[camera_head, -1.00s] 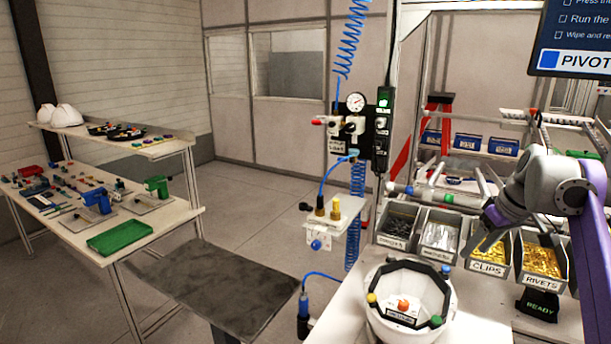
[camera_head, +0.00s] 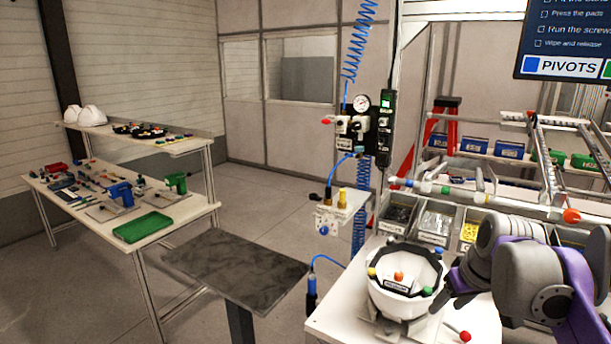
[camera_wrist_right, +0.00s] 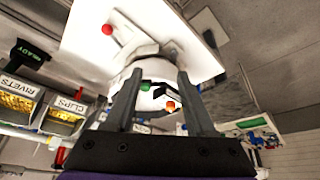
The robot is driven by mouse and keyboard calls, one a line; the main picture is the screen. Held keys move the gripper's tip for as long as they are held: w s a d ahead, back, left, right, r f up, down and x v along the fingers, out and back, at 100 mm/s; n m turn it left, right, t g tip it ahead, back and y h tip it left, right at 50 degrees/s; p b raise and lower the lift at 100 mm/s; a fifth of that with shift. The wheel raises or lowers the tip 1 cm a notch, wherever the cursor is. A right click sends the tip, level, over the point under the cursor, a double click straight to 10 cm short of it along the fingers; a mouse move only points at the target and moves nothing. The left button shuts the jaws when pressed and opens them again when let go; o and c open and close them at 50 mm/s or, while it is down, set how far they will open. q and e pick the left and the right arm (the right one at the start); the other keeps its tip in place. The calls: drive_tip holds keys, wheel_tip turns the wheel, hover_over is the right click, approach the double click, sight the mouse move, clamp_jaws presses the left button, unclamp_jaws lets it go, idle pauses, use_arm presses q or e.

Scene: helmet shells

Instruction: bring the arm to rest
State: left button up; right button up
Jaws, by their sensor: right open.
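My right arm (camera_head: 535,270), purple and grey, reaches in from the right in the head view. Its dark gripper (camera_head: 447,290) is just right of the white helmet shell (camera_head: 402,303), partly hidden behind the arm's links. In the right wrist view the two fingers of the gripper (camera_wrist_right: 157,78) stand apart with nothing held between them. The helmet shell (camera_wrist_right: 150,68) shows beyond and between the fingers. It sits in a stand with a dark rim and coloured knobs. My left gripper is in neither view.
Bins of small parts (camera_head: 433,224) stand behind the shell, partly hidden by my arm. A red-ended knob (camera_head: 465,337) is at the bench's front. A hose and gauge panel (camera_head: 360,130) stands behind left. A side table (camera_head: 160,215) holds tools and a green tray (camera_head: 143,227).

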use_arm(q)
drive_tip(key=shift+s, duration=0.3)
use_arm(e)
drive_tip(key=s+a+f, duration=0.5)
drive_tip(key=s+f, duration=0.5)
drive_tip(key=f, duration=0.1)
drive_tip(key=s+a+f+m+t, duration=0.1)
drive_tip(key=s+a+f, duration=0.4)
drive_tip(key=s+f, duration=0.5)
drive_tip(key=shift+a+f, duration=0.25)
drive_tip(key=shift+f, duration=0.1)
